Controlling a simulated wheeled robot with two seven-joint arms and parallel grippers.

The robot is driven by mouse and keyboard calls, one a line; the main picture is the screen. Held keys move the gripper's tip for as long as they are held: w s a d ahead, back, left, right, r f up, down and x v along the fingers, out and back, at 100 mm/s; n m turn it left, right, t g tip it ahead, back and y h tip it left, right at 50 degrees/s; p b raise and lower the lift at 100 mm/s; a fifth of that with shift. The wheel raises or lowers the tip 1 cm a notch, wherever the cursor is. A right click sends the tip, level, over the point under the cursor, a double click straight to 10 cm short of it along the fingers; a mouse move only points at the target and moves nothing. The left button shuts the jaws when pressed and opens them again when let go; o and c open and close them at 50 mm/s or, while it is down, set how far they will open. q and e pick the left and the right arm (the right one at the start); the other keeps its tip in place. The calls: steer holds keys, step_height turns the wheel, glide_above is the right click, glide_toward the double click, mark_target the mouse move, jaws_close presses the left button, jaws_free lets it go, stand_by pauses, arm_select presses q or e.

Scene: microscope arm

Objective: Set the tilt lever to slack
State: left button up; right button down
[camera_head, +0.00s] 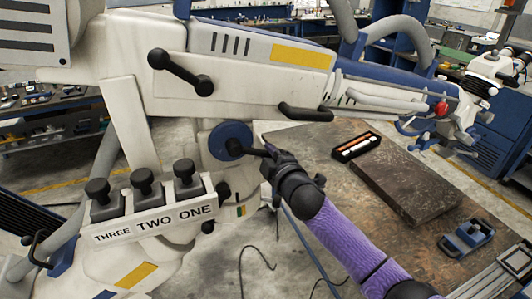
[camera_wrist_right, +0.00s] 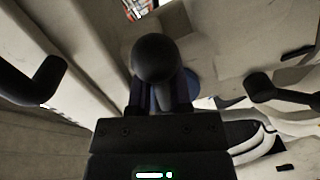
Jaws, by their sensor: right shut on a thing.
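A black lever (camera_head: 240,147) is set on a blue round hub (camera_head: 229,138) on the side of the white microscope stand (camera_head: 130,100). It points right and slightly down from the hub. My right gripper (camera_head: 270,156) is shut on the lever's outer end. In the right wrist view, the lever's black ball knob (camera_wrist_right: 155,57) stands between the fingers of the right gripper (camera_wrist_right: 160,98), and part of the blue hub (camera_wrist_right: 205,103) shows behind. I see no marking for slack on the hub. My left gripper is out of view.
Another black lever (camera_head: 180,72) and a black handle (camera_head: 305,112) sit above on the white arm. Black knobs (camera_head: 143,180) stand on a block labelled THREE, TWO, ONE at lower left. A brown table (camera_head: 320,190) with a dark slab (camera_head: 410,185) lies at right.

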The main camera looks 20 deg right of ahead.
steer(key=shift+d+r+n+p, duration=0.15)
steer(key=shift+r+n+p, duration=0.35)
steer(key=shift+r+n, duration=0.15)
steer(key=c, duration=0.5)
jaws_free()
steer(key=shift+c, duration=0.2)
steer(key=shift+f, duration=0.1)
steer(key=s+b, duration=0.1)
steer(key=s, duration=0.9)
steer(key=shift+d+r, duration=0.25)
steer(key=shift+d, duration=0.05)
